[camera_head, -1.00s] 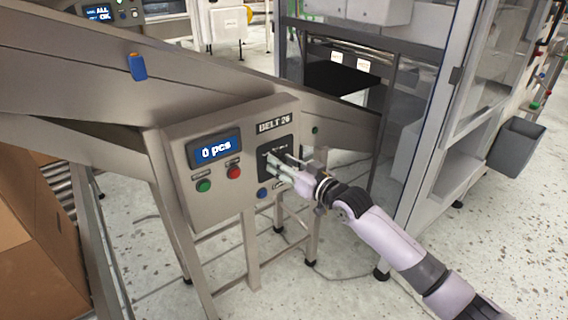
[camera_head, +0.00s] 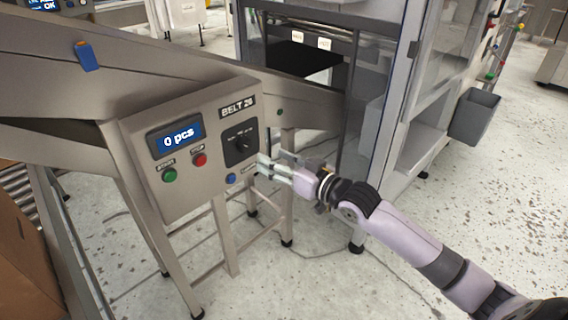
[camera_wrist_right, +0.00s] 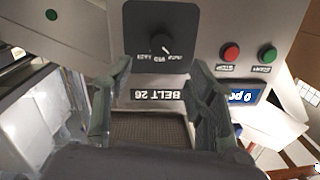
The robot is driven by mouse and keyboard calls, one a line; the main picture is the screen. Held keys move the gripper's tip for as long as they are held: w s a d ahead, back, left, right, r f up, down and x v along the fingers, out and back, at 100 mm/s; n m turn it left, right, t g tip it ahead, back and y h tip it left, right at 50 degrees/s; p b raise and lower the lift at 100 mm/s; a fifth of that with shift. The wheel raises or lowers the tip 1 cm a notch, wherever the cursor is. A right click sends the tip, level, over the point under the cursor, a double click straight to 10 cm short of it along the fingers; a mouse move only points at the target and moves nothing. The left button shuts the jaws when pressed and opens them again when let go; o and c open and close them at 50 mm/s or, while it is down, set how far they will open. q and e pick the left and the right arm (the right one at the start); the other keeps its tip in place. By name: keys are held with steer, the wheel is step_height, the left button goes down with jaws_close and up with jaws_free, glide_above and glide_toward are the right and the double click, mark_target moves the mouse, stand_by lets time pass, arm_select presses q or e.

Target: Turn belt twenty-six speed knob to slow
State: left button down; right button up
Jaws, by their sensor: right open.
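The belt 26 control box (camera_head: 200,205) is a grey metal panel in the head view. Its speed knob (camera_head: 241,144) is black, on a dark square plate right of the display. The knob (camera_wrist_right: 161,44) also shows in the right wrist view, upside down, beyond the fingertips, with small position words too blurred to read. My right gripper (camera_head: 268,168) is open and empty, just right of and below the knob, apart from it. In the right wrist view the two fingers of the right gripper (camera_wrist_right: 158,80) are spread wide. My left gripper is not in view.
The panel also has a blue display (camera_head: 178,140) reading 0 pcs, a green button (camera_head: 169,175), a red button (camera_head: 200,159) and a blue button (camera_head: 231,178). A glass-sided machine (camera_head: 385,130) stands at the right. A grey bin (camera_head: 474,116) hangs on it. Floor is clear in front.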

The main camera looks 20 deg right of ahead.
steer(key=shift+v, duration=1.3)
